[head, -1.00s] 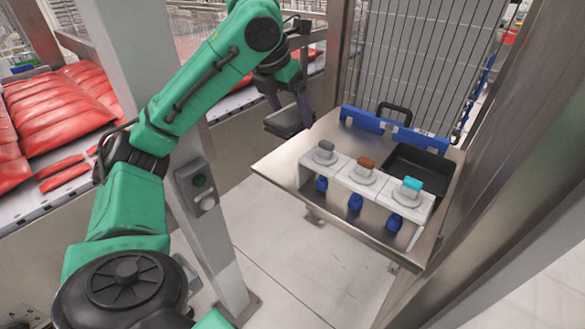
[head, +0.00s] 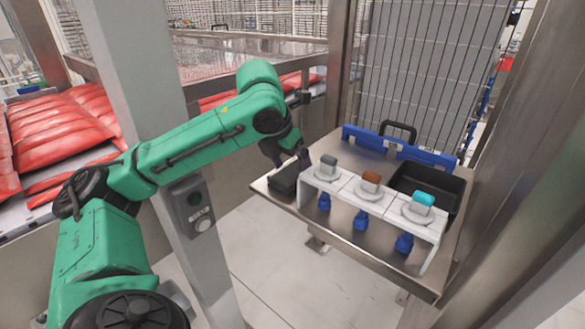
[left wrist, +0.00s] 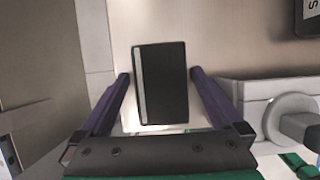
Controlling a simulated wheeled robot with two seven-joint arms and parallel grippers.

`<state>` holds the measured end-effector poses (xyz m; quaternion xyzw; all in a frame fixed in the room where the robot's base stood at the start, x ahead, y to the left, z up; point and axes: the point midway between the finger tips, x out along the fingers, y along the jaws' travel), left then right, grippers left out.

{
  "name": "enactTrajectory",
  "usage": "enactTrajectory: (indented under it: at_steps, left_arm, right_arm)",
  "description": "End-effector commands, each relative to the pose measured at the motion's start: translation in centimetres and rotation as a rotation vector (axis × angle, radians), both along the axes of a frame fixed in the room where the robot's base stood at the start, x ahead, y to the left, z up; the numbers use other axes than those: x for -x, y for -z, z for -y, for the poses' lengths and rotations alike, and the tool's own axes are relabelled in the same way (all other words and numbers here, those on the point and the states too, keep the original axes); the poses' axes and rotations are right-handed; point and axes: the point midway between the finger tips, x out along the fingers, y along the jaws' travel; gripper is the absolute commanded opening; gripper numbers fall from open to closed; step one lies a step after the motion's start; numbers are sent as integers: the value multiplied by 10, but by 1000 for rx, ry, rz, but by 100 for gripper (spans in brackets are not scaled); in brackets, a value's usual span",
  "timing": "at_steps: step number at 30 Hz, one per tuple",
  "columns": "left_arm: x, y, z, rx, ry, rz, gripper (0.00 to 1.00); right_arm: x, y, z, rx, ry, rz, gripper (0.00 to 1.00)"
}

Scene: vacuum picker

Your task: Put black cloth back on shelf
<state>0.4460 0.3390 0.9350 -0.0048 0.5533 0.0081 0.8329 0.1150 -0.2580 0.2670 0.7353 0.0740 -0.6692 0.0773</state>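The black cloth (head: 286,180) looks like a dark folded block. It is at the near-left end of the metal shelf (head: 335,238), left of the white holder. I cannot tell if its underside touches the shelf. My right gripper is not in view.
The white holder (head: 345,195) carries several grey-based fittings with grey, brown and cyan tops, close right of the cloth. A black tray (head: 428,187) and blue rail (head: 370,143) stand behind. A grey post (head: 160,90) and wire fence (head: 420,70) bound the space.

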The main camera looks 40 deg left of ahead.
Motion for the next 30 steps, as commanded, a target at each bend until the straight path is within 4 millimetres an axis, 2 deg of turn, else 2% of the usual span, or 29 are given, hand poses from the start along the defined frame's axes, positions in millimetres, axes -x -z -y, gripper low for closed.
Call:
enactTrajectory:
  at_steps: [5, 12, 16, 20, 30]
  left_arm:
    - [5, -16, 0, 0, -1, 4, 100]
    - [29, -78, 1, 2, 0, 6, 100]
    - [40, -103, 1, 1, 0, 3, 100]
    - [46, -112, 1, 1, -1, 1, 100]
    - [46, -111, 1, 0, -1, 0, 100]
  right_arm:
    - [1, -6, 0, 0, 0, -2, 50]
    - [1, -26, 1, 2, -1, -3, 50]
    - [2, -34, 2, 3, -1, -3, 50]
    - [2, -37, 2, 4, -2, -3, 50]
    - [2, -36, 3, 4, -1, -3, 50]
